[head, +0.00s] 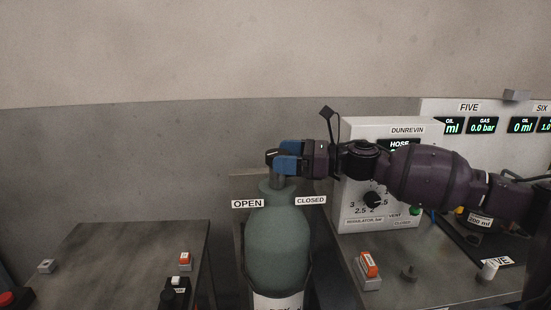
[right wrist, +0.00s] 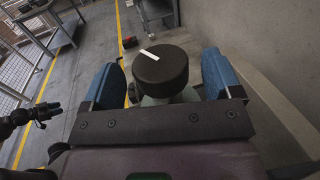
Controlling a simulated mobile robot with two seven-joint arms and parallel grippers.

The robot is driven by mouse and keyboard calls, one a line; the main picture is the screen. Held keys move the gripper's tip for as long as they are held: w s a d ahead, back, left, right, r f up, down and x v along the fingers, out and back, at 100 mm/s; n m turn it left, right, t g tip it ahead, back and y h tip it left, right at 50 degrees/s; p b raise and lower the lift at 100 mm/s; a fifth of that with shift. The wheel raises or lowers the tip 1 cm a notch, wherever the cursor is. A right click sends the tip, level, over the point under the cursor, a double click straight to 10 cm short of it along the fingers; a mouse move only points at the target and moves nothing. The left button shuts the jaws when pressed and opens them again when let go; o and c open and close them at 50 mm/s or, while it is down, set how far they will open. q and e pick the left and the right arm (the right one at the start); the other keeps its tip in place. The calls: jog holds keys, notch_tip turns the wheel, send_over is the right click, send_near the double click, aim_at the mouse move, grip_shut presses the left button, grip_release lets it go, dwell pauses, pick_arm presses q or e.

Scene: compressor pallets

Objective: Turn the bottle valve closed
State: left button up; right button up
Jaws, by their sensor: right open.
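A green gas bottle (head: 277,240) stands upright between two tables, with an OPEN label (head: 247,204) on its left and a CLOSED label (head: 311,200) on its right. Its valve is a round black knob with a white mark, seen in the right wrist view (right wrist: 160,72). My right gripper (head: 283,157) reaches in from the right at the top of the bottle. Its blue fingers (right wrist: 165,85) are open on both sides of the knob, with a visible gap on the right. Finger contact on the left is unclear. In the head view the fingers mostly hide the knob.
A white DUNREVIN panel (head: 350,140) with a black dial (head: 373,200) stands just right of the bottle, behind my right arm. An orange-topped block (head: 369,265) sits on the right table (head: 430,290). The left table (head: 110,260) carries a few small items. Wall space above is clear.

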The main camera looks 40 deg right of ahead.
jog(key=shift+x, duration=1)
